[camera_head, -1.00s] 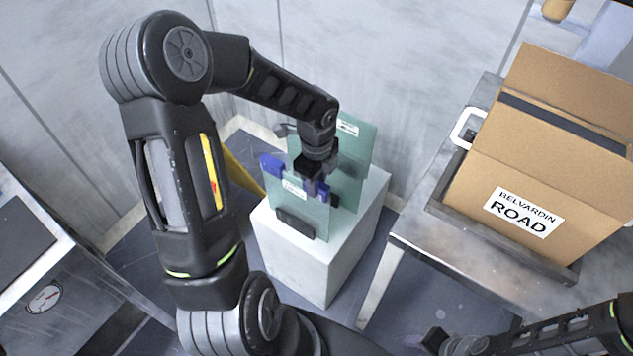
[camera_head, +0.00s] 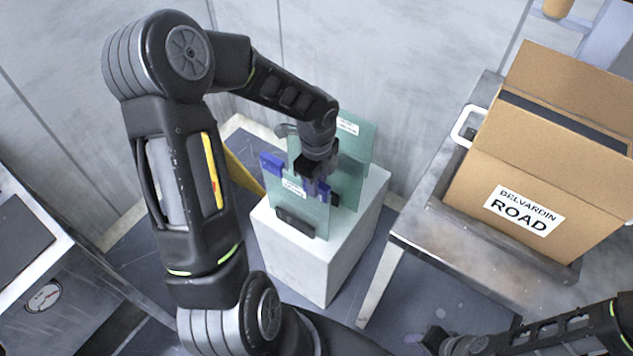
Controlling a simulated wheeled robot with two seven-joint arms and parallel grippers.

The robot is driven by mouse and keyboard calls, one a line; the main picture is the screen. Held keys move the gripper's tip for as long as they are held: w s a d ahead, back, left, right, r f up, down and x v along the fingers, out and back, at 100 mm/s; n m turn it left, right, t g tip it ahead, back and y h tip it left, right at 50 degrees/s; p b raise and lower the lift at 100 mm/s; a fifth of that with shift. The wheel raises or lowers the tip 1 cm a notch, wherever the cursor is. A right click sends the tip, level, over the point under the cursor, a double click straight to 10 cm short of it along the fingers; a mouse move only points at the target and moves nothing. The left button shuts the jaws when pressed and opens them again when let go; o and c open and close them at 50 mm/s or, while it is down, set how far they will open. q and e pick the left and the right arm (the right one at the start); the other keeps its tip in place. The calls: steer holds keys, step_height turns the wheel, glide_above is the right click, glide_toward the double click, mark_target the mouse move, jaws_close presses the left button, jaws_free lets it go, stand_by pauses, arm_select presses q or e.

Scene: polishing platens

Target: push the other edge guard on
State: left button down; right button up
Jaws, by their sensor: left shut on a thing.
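Two greenish glass plates stand upright on a white block (camera_head: 293,263). The front plate (camera_head: 317,222) carries a white label and sits in a dark holder (camera_head: 295,221). One blue edge guard (camera_head: 271,164) is on its top left corner. A second blue edge guard (camera_head: 322,190) is at its top right corner, partly hidden by my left gripper. My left gripper (camera_head: 314,181) reaches down from above and is shut on this second guard. I cannot tell how fully it is seated. My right gripper (camera_head: 432,339) is low at the bottom edge, away from the plates; its jaws are unclear.
The rear glass plate (camera_head: 358,143) stands close behind the front one. A metal cart (camera_head: 412,232) at right carries an open cardboard box (camera_head: 558,166) labelled Belvardin Road. A yellow panel (camera_head: 242,172) is left of the block. Floor shows between block and cart.

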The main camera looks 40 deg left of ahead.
stand_by(0.3)
arm_select(q)
steer(key=c, duration=1.2)
jaws_free()
step_height(320, 180, up, 8)
steer(key=shift+f, duration=0.1)
stand_by(0.5)
